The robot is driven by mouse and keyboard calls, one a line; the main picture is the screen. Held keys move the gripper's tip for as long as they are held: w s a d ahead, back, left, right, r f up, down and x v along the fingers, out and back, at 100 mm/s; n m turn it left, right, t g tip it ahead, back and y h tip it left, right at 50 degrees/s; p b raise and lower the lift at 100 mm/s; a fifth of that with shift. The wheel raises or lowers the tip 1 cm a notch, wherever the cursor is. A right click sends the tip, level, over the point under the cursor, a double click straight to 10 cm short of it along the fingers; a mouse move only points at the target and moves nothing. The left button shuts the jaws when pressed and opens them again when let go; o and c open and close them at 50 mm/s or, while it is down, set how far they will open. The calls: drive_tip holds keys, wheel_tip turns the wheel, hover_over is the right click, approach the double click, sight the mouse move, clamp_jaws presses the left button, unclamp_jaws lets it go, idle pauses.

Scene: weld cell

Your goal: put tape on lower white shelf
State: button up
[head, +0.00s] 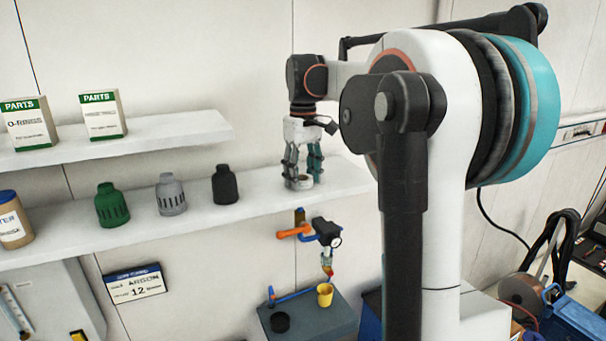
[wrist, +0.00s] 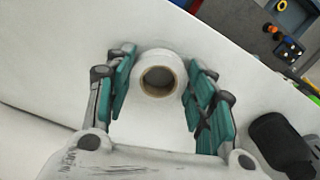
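The tape is a white roll with a brown core. In the head view the tape (head: 299,183) lies flat at the right part of the lower white shelf (head: 255,207). In the wrist view the tape (wrist: 143,62) shows its round hole facing me. My gripper (head: 303,172) points down over it, with the fingertips low near the shelf. In the wrist view the teal fingers of my gripper (wrist: 160,75) stand spread on either side of the roll, very close to its edges. I see no clear squeeze on it.
A black bottle (head: 225,185), a grey one (head: 171,194) and a green one (head: 112,204) stand left of the tape on the same shelf. The upper shelf (head: 160,135) holds two PARTS boxes (head: 103,115). A torch holder (head: 327,232) hangs below.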

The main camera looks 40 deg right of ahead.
drive_tip(key=o, duration=0.3)
wheel_tip(320, 180, up, 12)
drive_tip(key=shift+r+b, duration=0.2)
drive_tip(key=shift+b, duration=0.15)
idle(0.3)
